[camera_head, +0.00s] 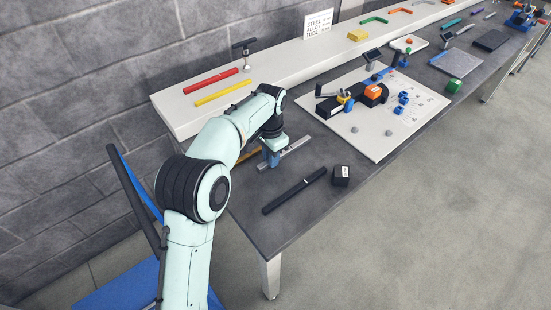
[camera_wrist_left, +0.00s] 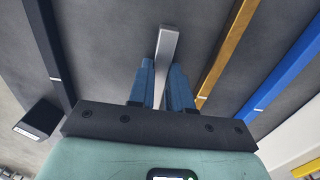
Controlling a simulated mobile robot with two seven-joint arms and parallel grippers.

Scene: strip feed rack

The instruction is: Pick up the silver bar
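The silver bar (camera_head: 297,147) is a straight grey metal bar at the left end of the dark tabletop. My left gripper (camera_head: 270,160) points down onto it in the head view. In the left wrist view, the blue fingers (camera_wrist_left: 162,78) stand on both sides of the silver bar (camera_wrist_left: 168,45) and close up against it, with no clear gap. One end of the bar sticks out beyond the fingers. I cannot tell whether the bar is clear of the table. My right gripper is not in view.
A yellow bar (camera_wrist_left: 228,50) and a blue bar (camera_wrist_left: 285,70) lie beside it. A black bar (camera_head: 294,191) and a black block (camera_head: 340,175) lie nearer the front edge. A raised white shelf (camera_head: 180,107) runs behind, with red and yellow bars. A white board (camera_head: 375,147) with parts lies right.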

